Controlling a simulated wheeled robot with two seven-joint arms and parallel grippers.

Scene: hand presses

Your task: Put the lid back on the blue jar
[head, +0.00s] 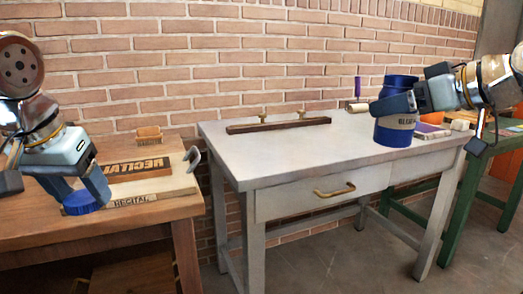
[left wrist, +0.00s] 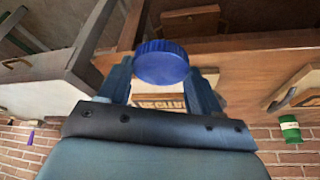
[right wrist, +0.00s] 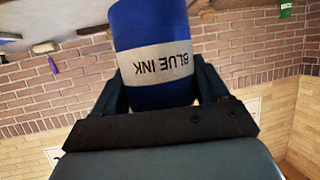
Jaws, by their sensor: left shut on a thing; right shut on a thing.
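The blue jar (head: 394,132), with a pale "BLUE INK" label, is upright at the right part of the grey table. My right gripper (head: 396,104) is shut around its side. The jar also fills the middle of the right wrist view (right wrist: 152,28). I cannot tell whether its base touches the tabletop. The blue lid (head: 80,204) is a ribbed round cap, apart from the jar at the far left. My left gripper (head: 86,192) is shut on it over the wooden table's front part. The lid also shows between the fingertips in the left wrist view (left wrist: 161,62).
The wooden table (head: 150,212) holds lettered blocks (head: 138,168) and a brush (head: 148,134). The grey table (head: 290,158) has a dark wooden rack (head: 278,125) at the back; its middle is clear. A gap separates the tables.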

